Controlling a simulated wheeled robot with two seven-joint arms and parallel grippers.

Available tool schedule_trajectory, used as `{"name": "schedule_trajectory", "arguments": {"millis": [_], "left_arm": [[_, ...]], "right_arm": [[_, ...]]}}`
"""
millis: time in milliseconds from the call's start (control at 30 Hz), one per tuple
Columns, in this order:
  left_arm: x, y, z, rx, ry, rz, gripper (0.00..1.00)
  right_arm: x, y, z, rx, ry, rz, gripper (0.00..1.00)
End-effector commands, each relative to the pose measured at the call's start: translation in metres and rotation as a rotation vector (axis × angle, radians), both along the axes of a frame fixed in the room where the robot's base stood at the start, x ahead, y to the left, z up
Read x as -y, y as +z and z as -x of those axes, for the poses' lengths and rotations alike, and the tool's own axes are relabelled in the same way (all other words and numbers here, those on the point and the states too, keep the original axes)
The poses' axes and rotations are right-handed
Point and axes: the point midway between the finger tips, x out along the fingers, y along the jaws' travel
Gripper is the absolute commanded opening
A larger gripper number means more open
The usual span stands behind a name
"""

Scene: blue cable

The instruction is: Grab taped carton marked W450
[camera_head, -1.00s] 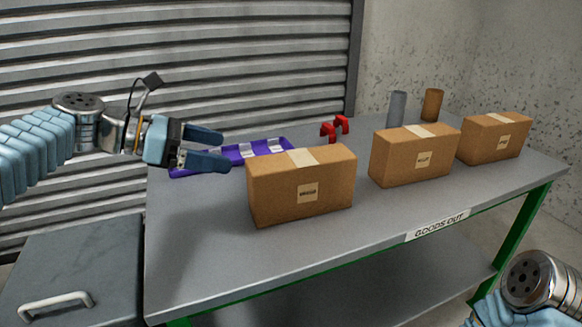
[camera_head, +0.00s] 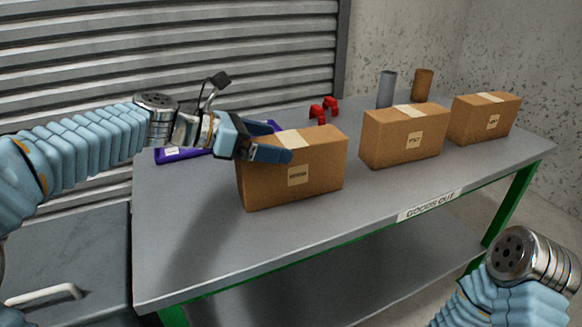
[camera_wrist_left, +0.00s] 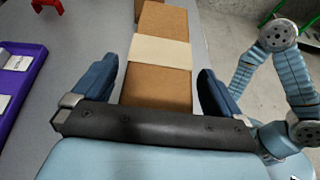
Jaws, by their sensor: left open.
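Three brown taped cartons stand in a row on the grey table: the left carton (camera_head: 318,165), the middle carton (camera_head: 385,140) and the right carton (camera_head: 470,122). Each has a small front label, too small to read surely. My left gripper (camera_head: 280,141) is open at the left carton's left end, one finger in front of its face and one behind. In the left wrist view, the taped carton (camera_wrist_left: 160,87) lies between the spread fingers (camera_wrist_left: 155,78), with gaps showing on both sides. My right gripper is out of view; only part of that arm shows at lower right.
A purple tray (camera_head: 172,155) lies behind my left gripper. Red clamp-like pieces (camera_head: 323,109), a grey cylinder (camera_head: 386,88) and a brown cylinder (camera_head: 422,85) stand at the back. The table front (camera_head: 300,232) is clear, with a GOODS OUT sign on its edge.

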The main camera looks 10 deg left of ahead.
Motion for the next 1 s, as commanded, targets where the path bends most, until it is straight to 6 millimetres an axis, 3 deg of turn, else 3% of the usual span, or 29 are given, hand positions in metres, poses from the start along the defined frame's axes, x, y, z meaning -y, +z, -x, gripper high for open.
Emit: {"name": "schedule_trajectory", "arguments": {"millis": [267, 900, 1000], "left_arm": [[0.0024, -0.0009, -0.0014, 0.000, 0.001, 0.000, 0.97], [0.0021, -0.0009, -0.0012, 0.001, 0.000, 0.000, 0.00], [0.0021, 0.0006, -0.0012, 0.003, 0.000, 0.001, 0.00]], "right_arm": [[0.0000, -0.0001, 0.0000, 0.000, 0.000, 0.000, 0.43], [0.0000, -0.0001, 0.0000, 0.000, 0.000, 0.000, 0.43], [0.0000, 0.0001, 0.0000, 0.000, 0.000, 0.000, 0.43]]}}
